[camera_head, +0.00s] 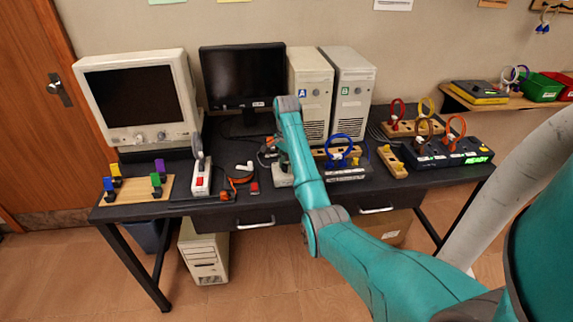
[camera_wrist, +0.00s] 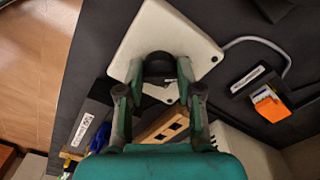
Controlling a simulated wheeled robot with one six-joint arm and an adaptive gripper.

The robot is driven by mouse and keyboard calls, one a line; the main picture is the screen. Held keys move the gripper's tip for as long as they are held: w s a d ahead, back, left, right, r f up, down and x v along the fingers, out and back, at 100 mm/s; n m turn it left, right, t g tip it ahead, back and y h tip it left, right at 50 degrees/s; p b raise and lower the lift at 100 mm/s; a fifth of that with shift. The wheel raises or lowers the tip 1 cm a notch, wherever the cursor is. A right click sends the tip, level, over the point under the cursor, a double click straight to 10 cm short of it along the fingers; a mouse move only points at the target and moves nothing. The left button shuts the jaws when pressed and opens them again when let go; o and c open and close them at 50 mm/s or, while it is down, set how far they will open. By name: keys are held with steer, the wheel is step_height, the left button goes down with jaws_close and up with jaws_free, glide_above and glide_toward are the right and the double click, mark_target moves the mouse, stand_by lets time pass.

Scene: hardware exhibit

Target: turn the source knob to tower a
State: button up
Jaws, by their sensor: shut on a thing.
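My gripper (camera_wrist: 160,72) is shut on the dark round source knob (camera_wrist: 159,62) in the wrist view, with one finger on each side of it. The knob sits on a pale switch box (camera_wrist: 185,22). In the head view the box (camera_head: 283,179) is on the black desk, partly behind my arm, and the knob is hidden there. The knob's pointer and the box's markings cannot be read. Tower A (camera_head: 308,108) and tower B (camera_head: 350,100) stand upright behind, each with a letter label. The dark monitor (camera_head: 240,78) stands left of them.
A beige CRT monitor (camera_head: 137,98) and a power strip (camera_head: 201,176) are to the left on the desk (camera_head: 262,207). A wooden block with coloured clips (camera_head: 137,190) is at the left end. Cable stands with coloured loops (camera_head: 445,150) fill the right side. A grey cable (camera_wrist: 262,42) leaves the box.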

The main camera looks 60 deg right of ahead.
steer(key=shift+n, duration=0.9)
steer(key=o, duration=1.1)
steer(key=shift+o, duration=0.3)
